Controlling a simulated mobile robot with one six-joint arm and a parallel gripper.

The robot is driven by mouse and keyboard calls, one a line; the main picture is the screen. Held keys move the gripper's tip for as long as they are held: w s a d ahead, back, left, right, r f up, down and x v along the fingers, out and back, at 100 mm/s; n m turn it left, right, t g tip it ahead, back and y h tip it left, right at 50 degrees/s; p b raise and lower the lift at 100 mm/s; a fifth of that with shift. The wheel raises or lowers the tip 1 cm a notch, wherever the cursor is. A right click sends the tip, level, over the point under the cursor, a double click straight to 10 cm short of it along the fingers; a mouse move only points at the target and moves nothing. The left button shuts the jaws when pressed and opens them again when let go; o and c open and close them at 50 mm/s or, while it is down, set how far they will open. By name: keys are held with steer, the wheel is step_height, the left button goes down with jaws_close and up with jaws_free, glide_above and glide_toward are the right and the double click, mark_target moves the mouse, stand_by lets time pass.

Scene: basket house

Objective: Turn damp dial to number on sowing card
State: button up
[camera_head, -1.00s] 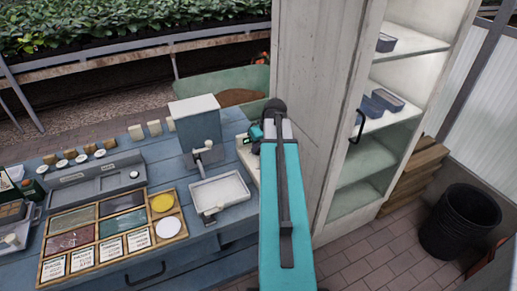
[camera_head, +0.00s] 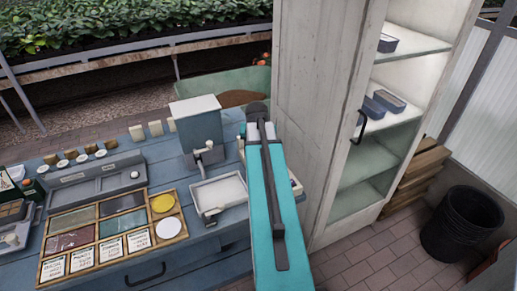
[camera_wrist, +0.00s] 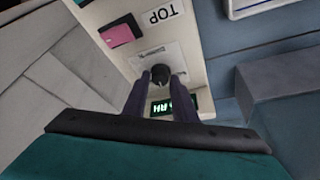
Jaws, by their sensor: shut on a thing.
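The damp dial (camera_wrist: 160,74) is a dark round knob on a pale panel in the wrist view. My gripper (camera_wrist: 161,80) has its two dark fingers shut on the dial, one on each side. A small green-lit display (camera_wrist: 182,103) lies just below the dial; my fingers hide part of it, and only some characters ending in "RH" show. In the head view my teal arm covers the gripper and the dial. I cannot tell which card is the sowing card; small printed cards (camera_head: 110,246) lie in the wooden tray, their text too small to read.
The wooden tray (camera_head: 100,262) and a grey scale-like tray (camera_head: 217,193) stand left of my arm. A tall cabinet (camera_head: 310,110) stands close on the right.

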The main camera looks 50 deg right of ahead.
steer(key=shift+a+f+m, duration=0.1)
steer(key=shift+a+m, duration=0.15)
steer(key=shift+m, duration=0.15)
steer(key=o, duration=1)
steer(key=shift+w, duration=0.1)
steer(key=shift+d, duration=0.1)
steer(key=shift+r, duration=0.2)
steer(key=shift+s+r, duration=0.2)
steer(key=shift+r, duration=0.2)
steer(key=shift+w+a+b+v, duration=0.1)
steer(key=shift+b+v, duration=0.45)
steer(key=shift+v, duration=2.65)
steer(key=shift+w+a+b+v, duration=0.15)
steer(key=shift+b+v, duration=0.4)
steer(key=shift+v, duration=2.65)
steer(key=shift+f, duration=0.1)
